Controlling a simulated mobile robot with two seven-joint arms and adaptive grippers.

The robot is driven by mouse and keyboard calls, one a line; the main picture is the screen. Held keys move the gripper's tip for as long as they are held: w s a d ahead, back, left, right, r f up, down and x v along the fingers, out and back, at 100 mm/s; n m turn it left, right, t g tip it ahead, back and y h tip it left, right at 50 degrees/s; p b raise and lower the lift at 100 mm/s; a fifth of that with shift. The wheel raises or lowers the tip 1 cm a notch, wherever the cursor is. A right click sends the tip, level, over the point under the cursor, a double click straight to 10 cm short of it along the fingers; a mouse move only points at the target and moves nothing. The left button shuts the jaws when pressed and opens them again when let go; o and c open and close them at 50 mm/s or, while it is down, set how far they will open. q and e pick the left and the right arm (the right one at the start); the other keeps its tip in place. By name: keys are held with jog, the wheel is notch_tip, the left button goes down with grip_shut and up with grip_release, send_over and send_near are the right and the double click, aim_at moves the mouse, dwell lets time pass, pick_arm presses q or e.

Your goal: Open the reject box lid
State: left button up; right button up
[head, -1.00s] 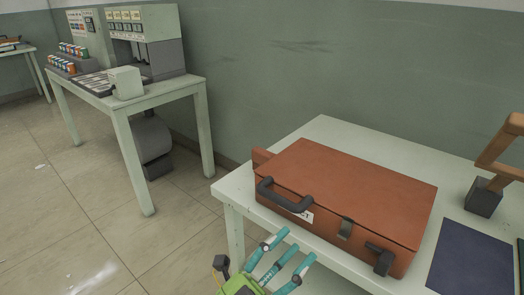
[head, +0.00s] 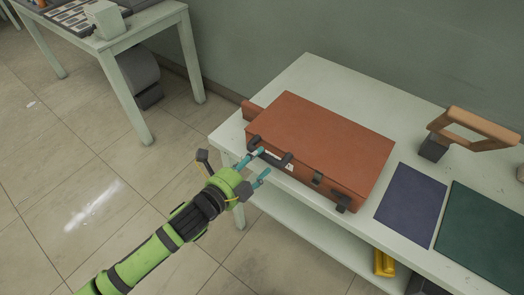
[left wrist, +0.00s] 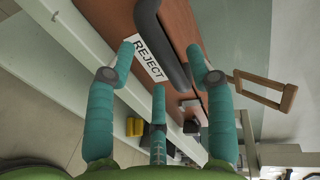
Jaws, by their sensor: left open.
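The reject box (head: 330,145) is a flat reddish-brown case on the pale table, with its lid shut. A dark handle (head: 270,158) is on its front left, and a latch (head: 317,179) and a dark fitting (head: 342,203) are further right. My left gripper (head: 260,165) is open at the handle, its teal fingers spread. In the left wrist view the handle (left wrist: 163,40) runs between the open fingers, beside the white REJECT label (left wrist: 149,60). I cannot tell whether any finger touches it. My right gripper is not in view.
On the table (head: 310,75), right of the box, lie a dark blue mat (head: 411,205) and a green mat (head: 482,240). A yellow object (head: 384,263) is on the lower shelf. Another table with equipment stands at the back left.

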aim_at(263, 155)
pick_arm(q)
jog(key=shift+x, duration=1.85)
grip_shut()
jog(key=shift+r, duration=0.15)
